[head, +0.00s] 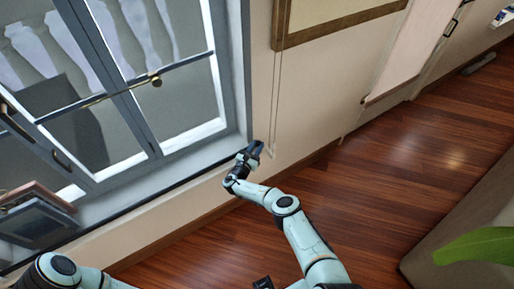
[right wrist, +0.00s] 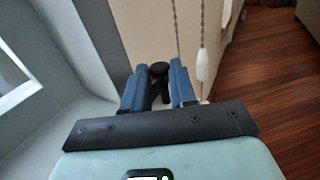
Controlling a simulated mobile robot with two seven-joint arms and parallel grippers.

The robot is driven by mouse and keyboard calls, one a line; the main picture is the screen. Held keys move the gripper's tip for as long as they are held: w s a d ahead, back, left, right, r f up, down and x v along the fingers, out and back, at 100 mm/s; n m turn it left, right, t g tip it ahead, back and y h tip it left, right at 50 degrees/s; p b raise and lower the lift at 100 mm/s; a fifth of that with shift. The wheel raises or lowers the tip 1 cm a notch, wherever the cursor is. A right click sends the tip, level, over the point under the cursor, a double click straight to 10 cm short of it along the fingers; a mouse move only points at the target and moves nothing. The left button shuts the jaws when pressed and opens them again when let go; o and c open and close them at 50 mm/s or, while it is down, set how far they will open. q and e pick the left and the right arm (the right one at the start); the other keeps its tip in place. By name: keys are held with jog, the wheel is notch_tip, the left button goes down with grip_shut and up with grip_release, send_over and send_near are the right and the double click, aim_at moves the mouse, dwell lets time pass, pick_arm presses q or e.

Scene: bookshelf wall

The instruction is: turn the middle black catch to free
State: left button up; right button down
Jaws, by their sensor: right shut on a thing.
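A black catch (right wrist: 158,71) with a rounded head stands between the two blue fingers of my right gripper (right wrist: 159,85) in the right wrist view. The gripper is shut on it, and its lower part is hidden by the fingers. In the head view my right gripper (head: 255,149) is at the wall just right of the window frame's lower corner. The catch is too small to make out there. My left gripper is out of view; only part of that arm shows at lower left.
A twisted cord with a white pull (right wrist: 203,66) hangs close to the right finger. The window (head: 150,110) with its grey frame fills the left. A book-like object (head: 37,219) sits on the sill. A sofa (head: 465,220) and a leaf are at right. The wooden floor (head: 400,160) is open.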

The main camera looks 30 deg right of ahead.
jog(key=shift+w+d+r, duration=0.1)
jog(key=shift+r, duration=0.1)
dwell(0.3)
jog(key=c, duration=1.2)
grip_release()
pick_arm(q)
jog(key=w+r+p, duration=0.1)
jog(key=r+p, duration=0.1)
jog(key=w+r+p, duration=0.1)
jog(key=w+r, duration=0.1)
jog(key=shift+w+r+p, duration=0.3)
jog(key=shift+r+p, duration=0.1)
pick_arm(e)
jog(key=v, duration=1.3)
jog(key=shift+a, duration=0.3)
